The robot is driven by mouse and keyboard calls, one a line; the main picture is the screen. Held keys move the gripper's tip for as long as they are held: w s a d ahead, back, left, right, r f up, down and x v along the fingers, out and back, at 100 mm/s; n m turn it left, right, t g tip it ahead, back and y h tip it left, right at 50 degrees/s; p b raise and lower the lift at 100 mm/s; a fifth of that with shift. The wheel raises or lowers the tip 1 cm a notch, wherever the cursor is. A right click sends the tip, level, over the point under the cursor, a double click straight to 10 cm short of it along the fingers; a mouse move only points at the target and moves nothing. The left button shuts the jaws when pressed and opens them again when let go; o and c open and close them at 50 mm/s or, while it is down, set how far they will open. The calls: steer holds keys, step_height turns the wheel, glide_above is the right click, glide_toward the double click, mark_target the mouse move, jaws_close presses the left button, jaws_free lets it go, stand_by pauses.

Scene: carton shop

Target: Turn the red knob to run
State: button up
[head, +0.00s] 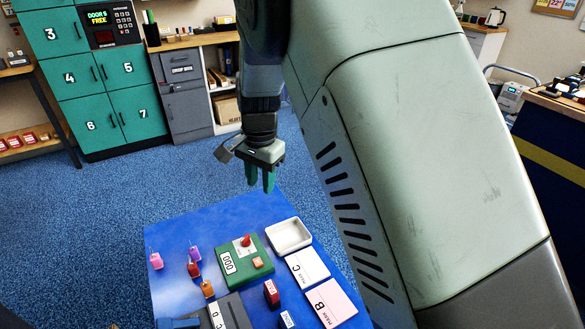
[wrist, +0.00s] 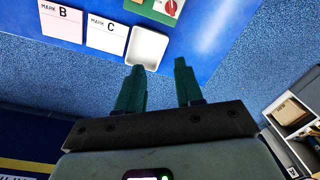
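The red knob (head: 246,240) sits on a white plate on the green box (head: 236,273), which lies on the blue table. The box also carries a white counter label and an orange button. In the wrist view the red knob (wrist: 171,6) shows at the top edge, on a white plate with dark marks too small to read. My gripper (head: 261,186) hangs above the floor just beyond the table's far edge, apart from the knob. In the wrist view its two green fingers (wrist: 160,78) are spread with nothing between them.
A white tray (head: 289,220) stands right of the green box. Cards marked C (head: 307,267) and B (head: 331,303) lie nearer. Pink, purple, red and orange tags (head: 194,269) lie at the table's left. Stamps (head: 271,290) stand in front. Green lockers (head: 95,75) are far back.

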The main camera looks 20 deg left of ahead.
glide_toward(245, 237)
steer(key=shift+h, duration=0.4)
steer(key=f, duration=0.8)
steer(key=shift+w+a+f, duration=0.1)
steer(key=shift+a+f, duration=0.2)
steer(key=shift+a, duration=0.05)
steer(key=shift+c, duration=0.4)
jaws_close()
